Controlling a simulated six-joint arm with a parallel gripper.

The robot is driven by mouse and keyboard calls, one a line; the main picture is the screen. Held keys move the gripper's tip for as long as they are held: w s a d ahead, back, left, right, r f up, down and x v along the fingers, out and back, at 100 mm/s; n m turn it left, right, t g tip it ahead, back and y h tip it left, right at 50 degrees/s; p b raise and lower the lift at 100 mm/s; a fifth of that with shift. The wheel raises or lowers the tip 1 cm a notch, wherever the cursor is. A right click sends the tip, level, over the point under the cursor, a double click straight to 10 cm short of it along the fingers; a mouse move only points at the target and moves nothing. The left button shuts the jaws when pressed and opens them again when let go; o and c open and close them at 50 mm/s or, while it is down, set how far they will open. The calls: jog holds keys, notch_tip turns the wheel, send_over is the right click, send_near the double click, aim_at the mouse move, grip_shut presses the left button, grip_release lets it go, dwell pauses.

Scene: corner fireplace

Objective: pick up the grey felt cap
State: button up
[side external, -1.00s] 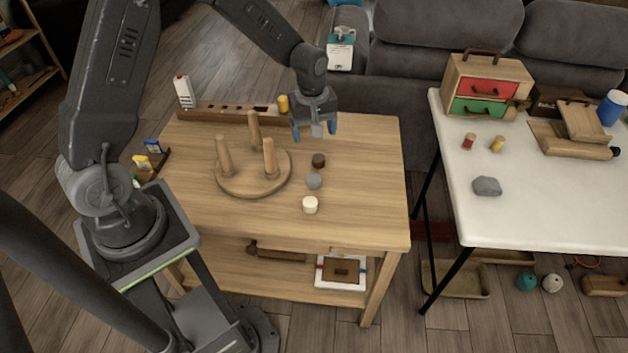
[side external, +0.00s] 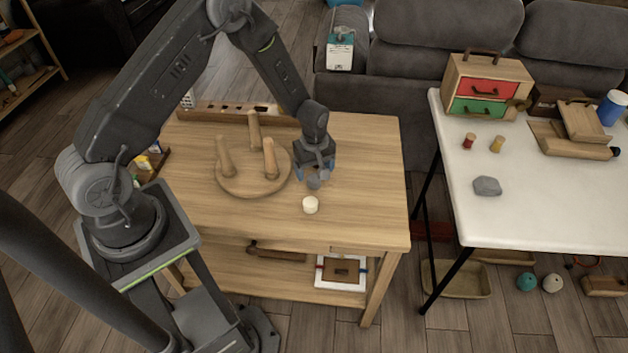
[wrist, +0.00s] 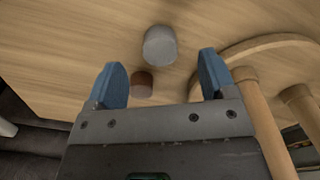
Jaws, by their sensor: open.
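In the wrist view my gripper (wrist: 161,64) is open and holds nothing. A brown cap (wrist: 141,84) shows between the fingers, nearer the palm; my gripper hides it in the side view.
A round wooden base (side external: 240,187) with upright pegs stands to the left, close to my gripper. A slotted wooden rack (side external: 235,113) lies along the back. The table's right part is clear.

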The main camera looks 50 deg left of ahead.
aim_at(314, 178)
notch_tip(314, 178, down, 4)
jog(key=shift+a+f, duration=0.1)
jog(key=shift+f, duration=0.05)
jog(key=shift+c, duration=0.2)
jog(key=c, duration=0.9)
